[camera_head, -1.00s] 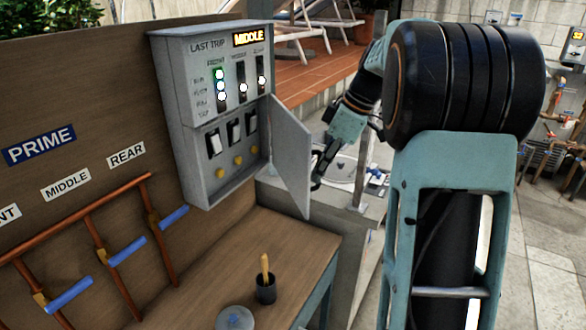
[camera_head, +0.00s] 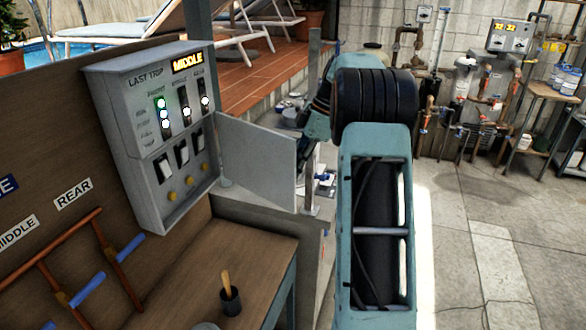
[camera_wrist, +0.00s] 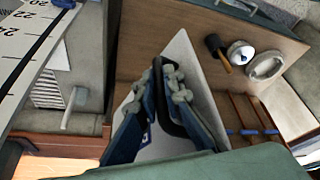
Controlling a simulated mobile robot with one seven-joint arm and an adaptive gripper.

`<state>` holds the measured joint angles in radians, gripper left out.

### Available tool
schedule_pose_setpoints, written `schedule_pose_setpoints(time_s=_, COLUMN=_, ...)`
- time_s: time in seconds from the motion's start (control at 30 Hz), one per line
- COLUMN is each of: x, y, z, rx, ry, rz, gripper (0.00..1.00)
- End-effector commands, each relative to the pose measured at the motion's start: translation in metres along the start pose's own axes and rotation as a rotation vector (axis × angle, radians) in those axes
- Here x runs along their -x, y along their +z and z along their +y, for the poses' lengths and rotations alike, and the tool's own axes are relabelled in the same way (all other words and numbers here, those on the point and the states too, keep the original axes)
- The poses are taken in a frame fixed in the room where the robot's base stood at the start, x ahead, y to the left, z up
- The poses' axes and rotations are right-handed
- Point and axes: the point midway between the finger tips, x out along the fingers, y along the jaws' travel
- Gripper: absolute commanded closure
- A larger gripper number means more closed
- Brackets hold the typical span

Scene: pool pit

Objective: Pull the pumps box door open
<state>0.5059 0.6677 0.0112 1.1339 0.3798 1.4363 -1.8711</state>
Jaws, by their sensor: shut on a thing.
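The grey pumps box (camera_head: 150,140) hangs on the wooden board at the left in the head view. Its upper panel reads LAST TRIP, with a lit MIDDLE sign. The light-grey door (camera_head: 258,168) stands wide open, swung out to the right of the box. Black-and-white switches (camera_head: 182,155) and yellow buttons (camera_head: 188,181) show in the lower part. My gripper (camera_head: 301,150) is at the door's outer edge, partly hidden by my arm.
Copper pipes with blue handles (camera_head: 130,247) are on the board at left. A grey post (camera_head: 312,185) stands close to my arm. Open floor (camera_head: 470,220) lies at right.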

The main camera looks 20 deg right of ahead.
Motion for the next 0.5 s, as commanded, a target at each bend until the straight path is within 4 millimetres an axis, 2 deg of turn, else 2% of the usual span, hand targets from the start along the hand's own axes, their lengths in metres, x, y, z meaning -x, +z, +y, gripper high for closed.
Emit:
schedule_pose_setpoints(time_s=0.27, x=0.0010, y=-0.0012, z=0.0007, rx=0.001, ry=0.003, rz=0.001, gripper=1.00)
schedule_pose_setpoints(time_s=0.3, x=0.0009, y=-0.0012, z=0.0007, rx=0.001, ry=0.003, rz=0.001, gripper=0.89)
schedule_pose_setpoints(time_s=0.33, x=0.0009, y=-0.0013, z=0.0006, rx=0.001, ry=0.003, rz=0.001, gripper=0.85)
schedule_pose_setpoints(time_s=0.5, x=0.0004, y=-0.0011, z=0.0003, rx=0.001, ry=0.002, rz=0.001, gripper=0.84)
